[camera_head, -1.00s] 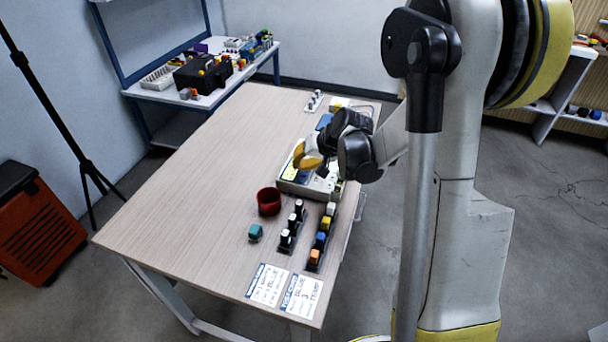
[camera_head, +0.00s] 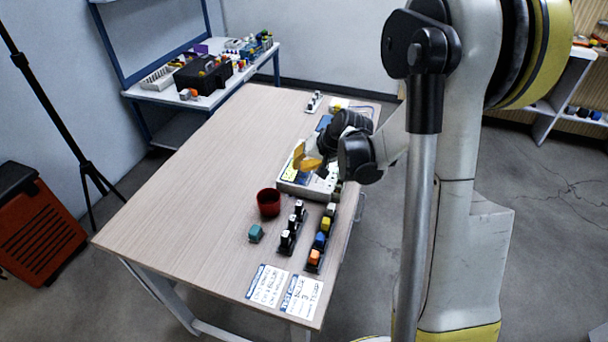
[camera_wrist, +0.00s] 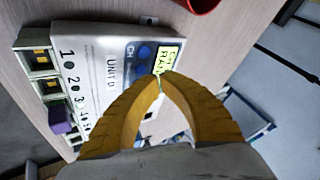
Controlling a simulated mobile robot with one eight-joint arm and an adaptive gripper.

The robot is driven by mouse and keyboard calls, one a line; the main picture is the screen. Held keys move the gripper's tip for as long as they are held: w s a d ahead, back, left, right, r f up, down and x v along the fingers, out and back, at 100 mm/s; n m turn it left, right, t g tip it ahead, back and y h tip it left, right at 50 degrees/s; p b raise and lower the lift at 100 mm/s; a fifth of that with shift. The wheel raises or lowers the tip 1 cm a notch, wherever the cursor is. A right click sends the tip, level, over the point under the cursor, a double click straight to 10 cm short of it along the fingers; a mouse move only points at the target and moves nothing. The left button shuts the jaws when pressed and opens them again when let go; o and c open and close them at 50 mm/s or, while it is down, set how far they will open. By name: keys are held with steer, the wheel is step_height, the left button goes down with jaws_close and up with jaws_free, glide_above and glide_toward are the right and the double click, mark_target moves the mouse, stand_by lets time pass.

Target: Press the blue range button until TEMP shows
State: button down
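The white unit (camera_head: 292,187) stands on the table and also shows in the wrist view (camera_wrist: 100,60), marked "UNIT b" with numbered slots. Two blue round buttons (camera_wrist: 143,78) lie on its face beside the CH lettering; which is the range button I cannot tell for sure. A lit yellow-green display (camera_wrist: 170,58) is partly hidden by my fingers; I read only the starts of two lines, like "CH" and "RA", and cannot make out TEMP. My gripper (camera_wrist: 163,80) has its yellow fingertips together, empty, over the face near the buttons; contact is unclear. It also shows in the head view (camera_head: 308,164).
A purple plug (camera_wrist: 60,120) sits in one slot of the unit. A red cup (camera_head: 268,202), a teal block (camera_head: 256,233), rows of coloured pieces (camera_head: 320,240) and two printed cards (camera_head: 267,285) stand or lie nearer. The table's left side (camera_head: 190,190) is clear.

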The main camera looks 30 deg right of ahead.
steer(key=shift+f, duration=0.15)
steer(key=shift+f+b, duration=0.3)
steer(key=shift+b, duration=0.05)
steer(key=shift+f+b, duration=0.4)
stand_by(0.4)
steer(key=shift+r, duration=0.15)
steer(key=shift+r+p, duration=0.6)
steer(key=shift+r, duration=0.1)
steer(key=shift+r+p, duration=1.8)
steer(key=shift+r, duration=0.7)
